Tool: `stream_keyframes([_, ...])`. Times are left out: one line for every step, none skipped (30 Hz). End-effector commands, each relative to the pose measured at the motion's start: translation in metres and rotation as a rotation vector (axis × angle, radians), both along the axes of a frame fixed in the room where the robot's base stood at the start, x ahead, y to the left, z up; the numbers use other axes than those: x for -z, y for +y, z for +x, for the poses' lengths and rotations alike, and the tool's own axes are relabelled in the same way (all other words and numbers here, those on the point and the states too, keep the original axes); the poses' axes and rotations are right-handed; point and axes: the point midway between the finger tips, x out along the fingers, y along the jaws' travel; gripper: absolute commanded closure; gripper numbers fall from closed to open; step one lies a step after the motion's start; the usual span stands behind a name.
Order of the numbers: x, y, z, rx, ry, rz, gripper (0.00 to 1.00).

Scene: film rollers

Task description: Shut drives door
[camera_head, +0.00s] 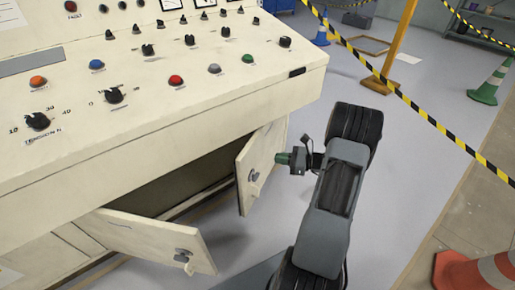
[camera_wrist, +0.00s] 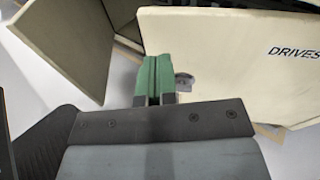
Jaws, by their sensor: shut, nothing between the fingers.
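The drives door (camera_wrist: 235,45), cream with "DRIVES" lettering and a small latch, fills the upper right of the wrist view. In the head view, the right cabinet door (camera_head: 270,148) appears to be this door; it stands ajar, swung out from the console. My gripper (camera_head: 283,158) is just right of its outer face. Its green fingers (camera_wrist: 153,66) are together and empty, in front of the door beside the latch (camera_wrist: 184,83). Whether they touch the door I cannot tell.
A second cabinet door (camera_head: 140,236) stands open at lower left. The console (camera_head: 150,95) overhangs the cabinet, with knobs and buttons on top. Striped barrier tape (camera_head: 425,115) and an orange cone (camera_head: 475,272) are at the right. Grey floor around my arm is clear.

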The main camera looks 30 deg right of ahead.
Motion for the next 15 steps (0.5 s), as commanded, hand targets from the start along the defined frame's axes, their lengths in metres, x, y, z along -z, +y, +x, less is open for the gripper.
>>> stream_keyframes([0.008,-0.013,-0.001,0.054,0.000,0.044,1.00])
stream_keyframes([0.010,-0.020,-0.001,0.081,-0.002,0.066,1.00])
stream_keyframes([0.014,-0.027,-0.001,0.110,-0.005,0.090,1.00])
stream_keyframes([0.015,-0.032,-0.001,0.128,-0.008,0.105,1.00])
stream_keyframes([0.017,-0.035,-0.001,0.143,-0.010,0.117,1.00])
stream_keyframes([0.019,-0.037,0.000,0.158,-0.012,0.129,1.00])
stream_keyframes([0.020,-0.038,0.001,0.166,-0.014,0.136,1.00])
stream_keyframes([0.021,-0.038,0.003,0.171,-0.015,0.139,1.00])
stream_keyframes([0.022,-0.037,0.006,0.177,-0.016,0.144,1.00])
stream_keyframes([0.022,-0.035,0.009,0.178,-0.016,0.146,1.00])
stream_keyframes([0.022,-0.032,0.012,0.177,-0.016,0.146,1.00])
stream_keyframes([0.023,-0.028,0.017,0.178,-0.016,0.146,1.00])
stream_keyframes([0.023,-0.025,0.021,0.177,-0.015,0.145,1.00])
stream_keyframes([0.023,-0.021,0.026,0.175,-0.015,0.145,1.00])
stream_keyframes([0.023,-0.016,0.032,0.175,-0.016,0.146,1.00])
